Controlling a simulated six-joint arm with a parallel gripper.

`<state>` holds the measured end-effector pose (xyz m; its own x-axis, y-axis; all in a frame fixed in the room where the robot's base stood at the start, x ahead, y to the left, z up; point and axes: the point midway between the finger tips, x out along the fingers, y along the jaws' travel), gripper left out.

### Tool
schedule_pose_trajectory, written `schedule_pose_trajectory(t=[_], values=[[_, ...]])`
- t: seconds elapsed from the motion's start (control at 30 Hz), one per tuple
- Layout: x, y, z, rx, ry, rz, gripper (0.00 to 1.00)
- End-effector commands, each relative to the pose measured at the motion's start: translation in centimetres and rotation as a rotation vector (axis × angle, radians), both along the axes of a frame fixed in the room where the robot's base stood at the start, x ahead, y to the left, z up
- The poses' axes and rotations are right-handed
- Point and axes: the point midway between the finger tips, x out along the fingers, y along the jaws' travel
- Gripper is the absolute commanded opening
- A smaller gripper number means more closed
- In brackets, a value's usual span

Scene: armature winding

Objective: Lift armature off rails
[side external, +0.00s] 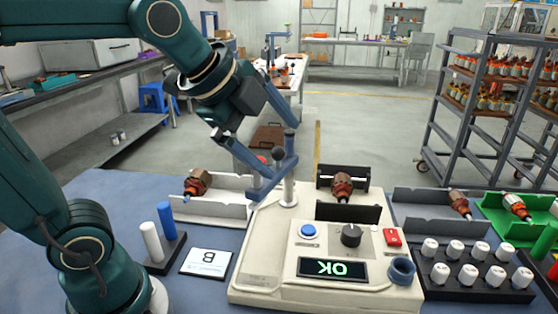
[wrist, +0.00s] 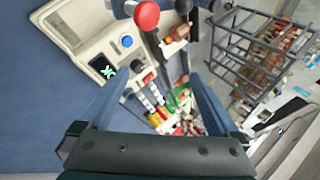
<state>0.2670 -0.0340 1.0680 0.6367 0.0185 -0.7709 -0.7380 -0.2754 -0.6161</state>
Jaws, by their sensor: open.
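An armature (side external: 341,187), with a copper-brown body and a dark core, rests between two black rails (side external: 345,213) on the cream winding machine (side external: 262,235). In the wrist view, a brown piece (wrist: 179,33) near the top appears to be this armature, partly hidden. My gripper (side external: 264,165) is up and left of the rails, near the machine's upright post. It is open, with its two blue-grey fingers spread and nothing between them; they also show in the wrist view (wrist: 160,88). The machine's display (side external: 333,269) reads OK in green, upside down.
Another armature (side external: 197,182) lies in the left tray (side external: 215,213). A grey tray (side external: 412,202) and a green tray (side external: 492,207) stand right. White-capped spools (side external: 468,271) fill a black rack.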

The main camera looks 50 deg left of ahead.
Motion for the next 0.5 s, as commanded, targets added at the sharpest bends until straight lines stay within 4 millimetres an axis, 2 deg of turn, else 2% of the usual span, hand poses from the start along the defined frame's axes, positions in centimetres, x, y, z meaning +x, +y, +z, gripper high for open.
schedule_pose_trajectory(t=[0.03,0.1,0.27,0.37,0.5], values=[[1.8,0.2,0.2,0.075,0.003,-0.085,0.97],[4.3,0.4,0.5,0.186,0.001,-0.210,0.97],[9.5,1.2,-0.1,0.404,0.012,-0.456,0.97],[12.6,1.6,-1.4,0.513,0.029,-0.584,0.97],[16.3,2.4,-4.3,0.624,0.065,-0.731,0.97]])
